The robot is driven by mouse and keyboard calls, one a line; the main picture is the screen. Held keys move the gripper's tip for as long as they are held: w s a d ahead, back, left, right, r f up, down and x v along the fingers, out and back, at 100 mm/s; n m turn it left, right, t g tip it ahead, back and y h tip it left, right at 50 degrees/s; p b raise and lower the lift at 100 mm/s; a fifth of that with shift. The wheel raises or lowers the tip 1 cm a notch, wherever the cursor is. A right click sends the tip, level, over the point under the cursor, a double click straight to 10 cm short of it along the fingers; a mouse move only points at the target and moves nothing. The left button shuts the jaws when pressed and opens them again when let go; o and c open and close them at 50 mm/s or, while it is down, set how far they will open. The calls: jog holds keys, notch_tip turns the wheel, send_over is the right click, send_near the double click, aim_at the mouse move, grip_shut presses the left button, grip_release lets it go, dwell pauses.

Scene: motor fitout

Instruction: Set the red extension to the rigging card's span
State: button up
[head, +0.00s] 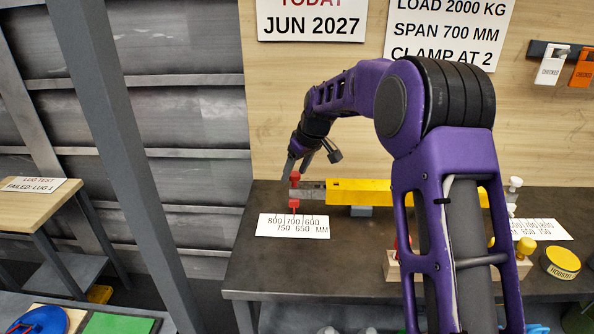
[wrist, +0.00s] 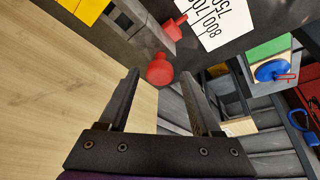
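The rigging card (head: 449,30) on the back wall reads span 700 mm. The red extension (head: 295,203) is at the left end of the yellow beam (head: 360,192), on a grey bar (head: 312,194), with a red knob on top and a red pointer below. The pointer stands by the 700 mark of the scale card (head: 294,226); exact alignment is unclear. My gripper (head: 296,165) is open just above the red knob. In the wrist view, the red knob (wrist: 159,70) shows near the fingertips of my gripper (wrist: 149,66), not gripped; contact cannot be told.
A second scale card (head: 545,229) and a yellow round hoist piece (head: 560,261) lie at the right of the dark bench (head: 290,275). My arm hides the beam's right part. A wooden side table (head: 30,200) stands left, beyond a grey post (head: 115,130).

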jog(key=shift+r, duration=0.1)
jog(key=p+v, duration=0.1)
jog(key=v, duration=1.6)
jog(key=shift+d+r+p, duration=0.1)
jog(key=shift+p, duration=0.2)
